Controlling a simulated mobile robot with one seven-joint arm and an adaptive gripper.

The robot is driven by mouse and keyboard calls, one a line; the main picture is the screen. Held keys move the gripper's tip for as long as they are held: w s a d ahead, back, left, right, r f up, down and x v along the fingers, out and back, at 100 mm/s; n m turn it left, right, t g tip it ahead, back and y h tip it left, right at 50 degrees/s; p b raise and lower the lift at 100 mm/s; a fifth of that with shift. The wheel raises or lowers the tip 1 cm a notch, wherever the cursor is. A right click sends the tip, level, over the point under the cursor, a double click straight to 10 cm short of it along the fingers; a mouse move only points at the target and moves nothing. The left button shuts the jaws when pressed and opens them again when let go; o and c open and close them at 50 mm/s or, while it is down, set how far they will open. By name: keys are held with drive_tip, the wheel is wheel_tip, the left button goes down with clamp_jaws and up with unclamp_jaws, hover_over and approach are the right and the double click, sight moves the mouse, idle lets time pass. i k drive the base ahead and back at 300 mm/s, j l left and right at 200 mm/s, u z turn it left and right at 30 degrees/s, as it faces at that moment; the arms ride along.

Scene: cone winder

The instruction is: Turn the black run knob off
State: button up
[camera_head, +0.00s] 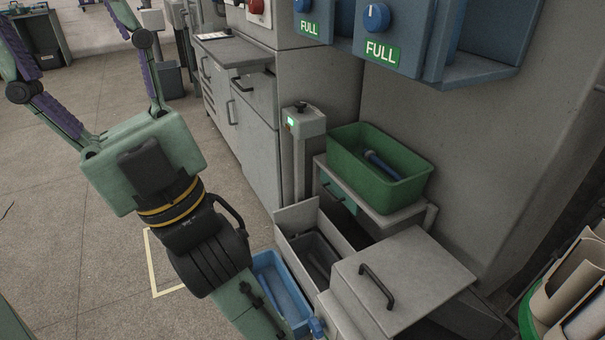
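A small black knob (301,105) sits on top of a grey post box (308,122) in the middle of the view. I cannot tell which way it is turned, or whether it is the run knob. A green light (291,121) glows on the box's left face. My gripper (62,22) is at the upper left, well to the left of the post. Its two purple-padded fingers are spread wide, with nothing seen between them. The fingertips run out of the frame at the top left.
A green bin (345,160) with a blue rod stands on a stand right of the post. Blue boxes with FULL labels (383,53) and blue knobs hang above. A red knob (257,7) is at the top. Grey cabinets stand behind. Open floor lies left.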

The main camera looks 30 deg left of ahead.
sight(300, 105)
drive_tip(key=i+j+u, duration=0.5)
drive_tip(key=i, duration=0.25)
